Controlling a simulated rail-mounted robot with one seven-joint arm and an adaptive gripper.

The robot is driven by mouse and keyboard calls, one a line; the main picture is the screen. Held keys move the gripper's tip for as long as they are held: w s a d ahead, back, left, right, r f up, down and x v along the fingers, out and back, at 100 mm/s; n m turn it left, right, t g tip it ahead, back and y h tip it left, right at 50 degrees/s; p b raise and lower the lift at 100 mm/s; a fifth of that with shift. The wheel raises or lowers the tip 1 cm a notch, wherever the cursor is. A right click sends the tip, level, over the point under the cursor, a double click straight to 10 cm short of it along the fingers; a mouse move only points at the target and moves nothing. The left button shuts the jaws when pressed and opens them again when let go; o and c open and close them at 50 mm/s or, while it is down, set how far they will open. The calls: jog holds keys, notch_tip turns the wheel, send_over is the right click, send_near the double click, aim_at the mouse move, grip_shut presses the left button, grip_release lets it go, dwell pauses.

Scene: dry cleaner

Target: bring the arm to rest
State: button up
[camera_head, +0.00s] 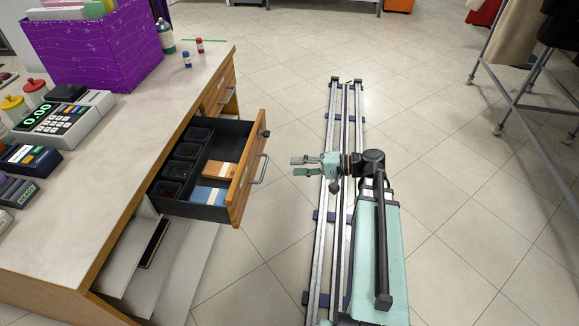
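My arm is folded back over my rail, to the right of the counter. My gripper (299,166) points left, toward the open drawer (240,197), and is well apart from it over the floor. Its two fingers show a gap between them, with nothing visible in the gap. No object is seen in contact with my arm.
The drawer sticks out from the counter (135,165) and holds dark bins and blue and brown flat items. A cash register (62,118), a purple box (95,50) and small bottles stand on the counter. A metal rack (520,95) stands right. The tiled floor (470,240) between is clear.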

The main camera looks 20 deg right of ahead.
jog(key=shift+s+d, duration=0.15)
jog(key=shift+d, duration=0.05)
dwell(0.3)
